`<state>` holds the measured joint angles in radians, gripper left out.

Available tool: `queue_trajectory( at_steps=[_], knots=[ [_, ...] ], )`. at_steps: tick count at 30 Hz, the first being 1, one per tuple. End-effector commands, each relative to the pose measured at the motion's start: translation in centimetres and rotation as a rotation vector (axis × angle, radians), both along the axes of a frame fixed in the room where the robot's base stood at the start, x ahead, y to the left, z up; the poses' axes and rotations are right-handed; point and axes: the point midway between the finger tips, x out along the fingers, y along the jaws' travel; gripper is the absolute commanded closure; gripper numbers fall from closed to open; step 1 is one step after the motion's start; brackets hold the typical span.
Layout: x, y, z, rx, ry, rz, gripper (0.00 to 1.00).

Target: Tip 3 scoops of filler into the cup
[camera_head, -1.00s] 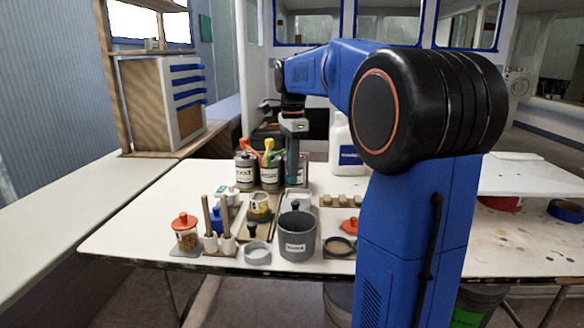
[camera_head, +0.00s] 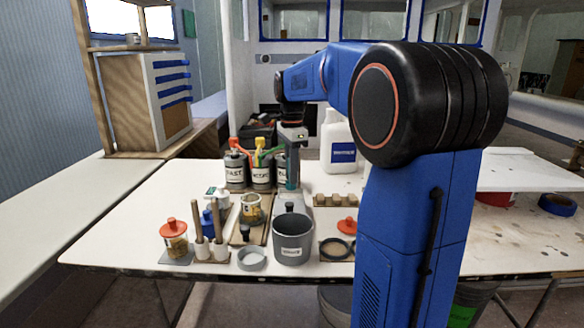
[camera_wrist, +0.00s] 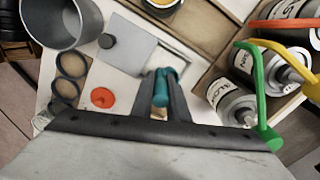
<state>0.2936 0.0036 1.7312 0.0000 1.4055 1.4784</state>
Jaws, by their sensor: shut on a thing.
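My gripper (camera_head: 291,172) points down over the table, just right of the pump cans. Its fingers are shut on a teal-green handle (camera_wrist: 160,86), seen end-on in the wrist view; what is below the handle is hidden. A large grey pot (camera_head: 293,246) with a white label I cannot read stands nearer the front; it also shows in the wrist view (camera_wrist: 62,18). A small clear cup (camera_head: 252,209) with yellowish contents stands on a wooden board left of my gripper. A jar with an orange lid (camera_head: 173,240) stands at the front left.
Labelled cans (camera_head: 235,172) with red, yellow and green pump spouts stand close beside my gripper. A white jug (camera_head: 338,140) is behind right. A notched wooden block (camera_head: 335,200), a red lid (camera_head: 347,226) and dark rings (camera_head: 335,248) lie to the right. Open tabletop lies left.

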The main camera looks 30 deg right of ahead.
Motion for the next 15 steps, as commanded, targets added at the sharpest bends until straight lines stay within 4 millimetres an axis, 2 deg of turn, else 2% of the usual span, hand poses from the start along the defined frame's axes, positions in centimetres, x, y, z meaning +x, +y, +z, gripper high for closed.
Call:
queue_trajectory(
  at_steps=[15],
  knots=[
    [0.0, 0.0, -3.3, 0.0, 0.001, 0.0, 1.0]
  ],
)
